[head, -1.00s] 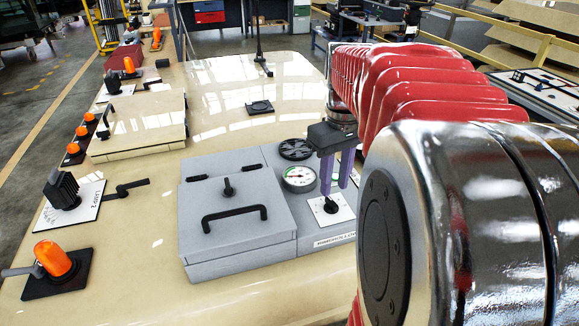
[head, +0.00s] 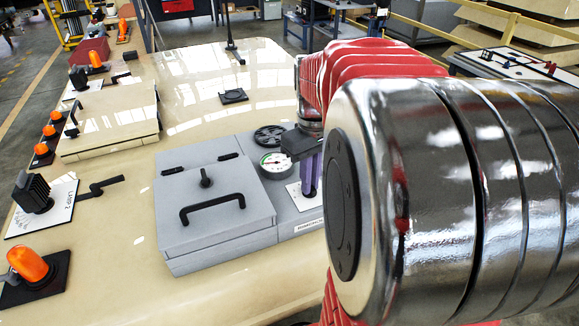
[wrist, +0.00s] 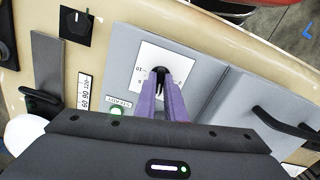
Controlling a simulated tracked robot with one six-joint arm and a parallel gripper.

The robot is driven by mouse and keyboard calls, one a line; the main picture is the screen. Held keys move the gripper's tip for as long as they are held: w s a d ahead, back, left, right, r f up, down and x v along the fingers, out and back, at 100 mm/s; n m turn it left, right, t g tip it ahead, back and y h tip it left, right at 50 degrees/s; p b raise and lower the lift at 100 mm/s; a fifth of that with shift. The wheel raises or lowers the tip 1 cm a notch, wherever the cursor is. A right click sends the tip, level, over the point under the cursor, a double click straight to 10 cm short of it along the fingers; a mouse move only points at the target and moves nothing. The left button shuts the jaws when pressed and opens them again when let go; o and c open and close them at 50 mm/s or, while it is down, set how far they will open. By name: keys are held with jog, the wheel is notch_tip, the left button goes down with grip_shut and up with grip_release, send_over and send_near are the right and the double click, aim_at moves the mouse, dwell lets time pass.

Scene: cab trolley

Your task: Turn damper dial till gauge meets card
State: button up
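The damper dial (wrist: 160,71) is a black knob on a white square plate (wrist: 148,54). My gripper (wrist: 161,80) has its two purple fingers down over it, one on each side. I cannot tell whether they press on it. In the head view my gripper (head: 310,178) stands over the plate (head: 305,199), and my arm hides part of it. The round gauge (head: 275,162) has a white face with green and a red needle; its reading is too small to tell. A white strip with numbers (wrist: 84,92) shows in the wrist view; I cannot tell if it is the card.
A grey box lid with a black handle (head: 212,203) lies left of the dial. A black handwheel (head: 269,135) is behind the gauge. A small label reading STEADY (wrist: 123,103) has a green lamp (wrist: 117,113) by it. Orange beacons (head: 27,262) stand along the left edge.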

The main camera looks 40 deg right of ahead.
grip_shut()
jog(key=shift+m, duration=2.5)
jog(key=o, duration=0.5)
grip_release()
